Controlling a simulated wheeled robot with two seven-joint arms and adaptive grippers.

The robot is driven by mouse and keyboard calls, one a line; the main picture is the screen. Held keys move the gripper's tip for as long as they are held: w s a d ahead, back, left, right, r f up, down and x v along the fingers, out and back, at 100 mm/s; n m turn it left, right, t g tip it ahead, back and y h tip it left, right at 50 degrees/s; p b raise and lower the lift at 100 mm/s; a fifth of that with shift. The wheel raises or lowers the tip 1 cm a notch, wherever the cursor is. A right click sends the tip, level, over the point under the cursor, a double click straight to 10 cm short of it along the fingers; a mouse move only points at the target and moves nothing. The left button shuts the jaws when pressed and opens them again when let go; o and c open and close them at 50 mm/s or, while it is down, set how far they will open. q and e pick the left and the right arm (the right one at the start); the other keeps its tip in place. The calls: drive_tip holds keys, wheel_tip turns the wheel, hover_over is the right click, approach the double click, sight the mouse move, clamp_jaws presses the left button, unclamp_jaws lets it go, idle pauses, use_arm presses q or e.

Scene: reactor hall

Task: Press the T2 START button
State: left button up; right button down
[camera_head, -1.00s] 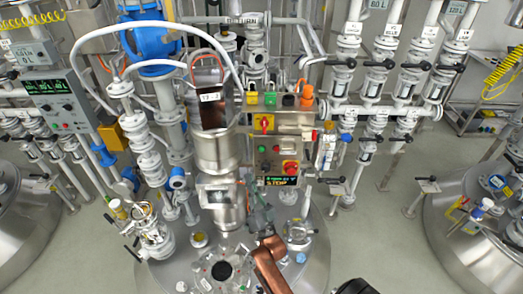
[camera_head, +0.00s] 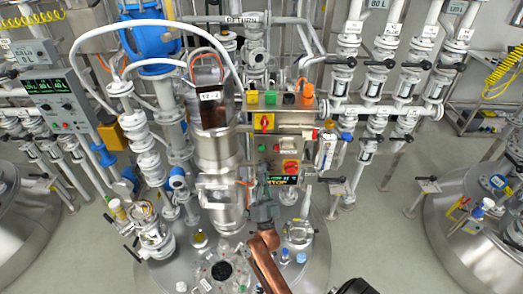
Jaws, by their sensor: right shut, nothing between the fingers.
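A grey control box (camera_head: 309,148) stands at the middle, above the central vessel. On its front is a small green button (camera_head: 262,148), with a small red one just right of it. A large red mushroom button (camera_head: 290,167) on yellow sits lower right, above a dark display (camera_head: 284,180). The button lettering is too small to read, so I cannot confirm which is T2 START. My right gripper (camera_head: 261,183) is shut and empty. Its arm comes up from below, and its tips appear just below the green button, at the display's left end; contact is not visible. My left gripper is out of view.
A steel column (camera_head: 217,150) rises close left of the gripper. Valves crowd the vessel lid below. White pipes (camera_head: 370,110) stand to the right.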

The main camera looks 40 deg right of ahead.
sight(262, 148)
drive_tip(key=shift+w+d+b, duration=0.45)
drive_tip(key=shift+w+d, duration=0.65)
drive_tip(key=shift+w, duration=0.2)
drive_tip(key=shift+w+d+b, duration=0.4)
drive_tip(key=shift+w+d, duration=0.65)
drive_tip(key=shift+w, duration=0.2)
drive_tip(key=shift+w+d, duration=0.1)
drive_tip(key=shift+w, duration=0.05)
drive_tip(key=shift+w+d, duration=0.2)
drive_tip(key=shift+w+d, duration=0.2)
drive_tip(key=shift+w, duration=0.1)
drive_tip(key=shift+s+a, duration=0.1)
drive_tip(key=shift+s, duration=0.05)
idle(0.5)
drive_tip(key=shift+s+a, duration=0.4)
drive_tip(key=shift+s, duration=0.1)
